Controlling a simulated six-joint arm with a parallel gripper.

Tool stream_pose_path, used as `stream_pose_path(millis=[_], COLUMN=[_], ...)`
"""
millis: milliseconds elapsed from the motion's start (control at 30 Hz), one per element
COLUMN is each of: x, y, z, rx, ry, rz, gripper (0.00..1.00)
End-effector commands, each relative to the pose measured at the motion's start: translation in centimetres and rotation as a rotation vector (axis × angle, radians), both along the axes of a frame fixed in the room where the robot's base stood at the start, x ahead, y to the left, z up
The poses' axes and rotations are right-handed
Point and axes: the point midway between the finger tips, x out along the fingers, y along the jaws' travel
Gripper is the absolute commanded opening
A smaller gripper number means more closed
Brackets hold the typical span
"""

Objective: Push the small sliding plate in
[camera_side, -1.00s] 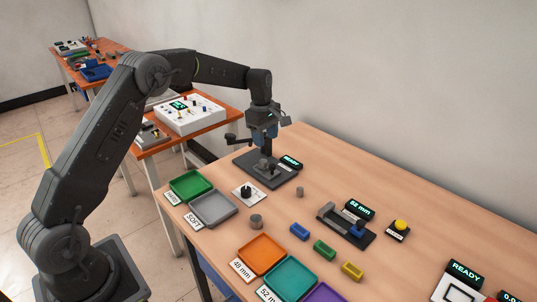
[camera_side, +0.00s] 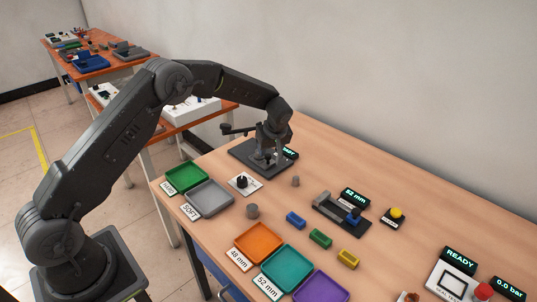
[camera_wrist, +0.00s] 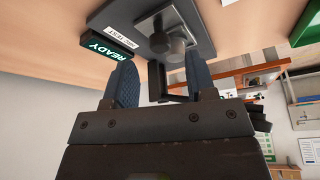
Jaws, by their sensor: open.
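A dark device base (camera_side: 244,157) with a small green-lit display (camera_side: 290,153) stands at the back left of the table. My gripper (camera_side: 268,158) is low over this base and hides much of it. In the wrist view the fingers (camera_wrist: 160,75) are apart, with nothing gripped. Just beyond them are a grey round part (camera_wrist: 172,46) and a dark base plate (camera_wrist: 203,18), beside a display (camera_wrist: 106,45) reading READY. A dark bracket-like part (camera_wrist: 157,82) shows between the fingers. I cannot tell which piece is the small sliding plate, or whether the gripper touches anything.
In front are a black knob on a white plate (camera_side: 242,184), a green tray (camera_side: 186,178), a grey tray (camera_side: 210,198) and grey cylinders (camera_side: 252,211). A 52 mm gauge (camera_side: 328,206) and a yellow button (camera_side: 397,213) lie right.

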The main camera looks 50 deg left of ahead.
Motion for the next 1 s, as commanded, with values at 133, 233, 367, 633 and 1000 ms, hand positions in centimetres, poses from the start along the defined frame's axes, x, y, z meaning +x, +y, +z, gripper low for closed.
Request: stream_pose_path(millis=[133, 233, 367, 633, 1000], x=[0.3, 0.5, 0.6, 0.6, 0.6], y=[0.8, 1.2, 1.4, 1.4, 1.4], z=[-2.2, -3.0, -3.6, -3.6, -3.6], rx=[-0.001, -0.001, -0.001, 0.0, -0.001], ry=[0.001, 0.001, -0.001, -0.001, 0.0], rz=[0.001, 0.001, 0.001, 0.001, 0.001], gripper=[0.51, 0.51, 0.51, 0.51, 0.16])
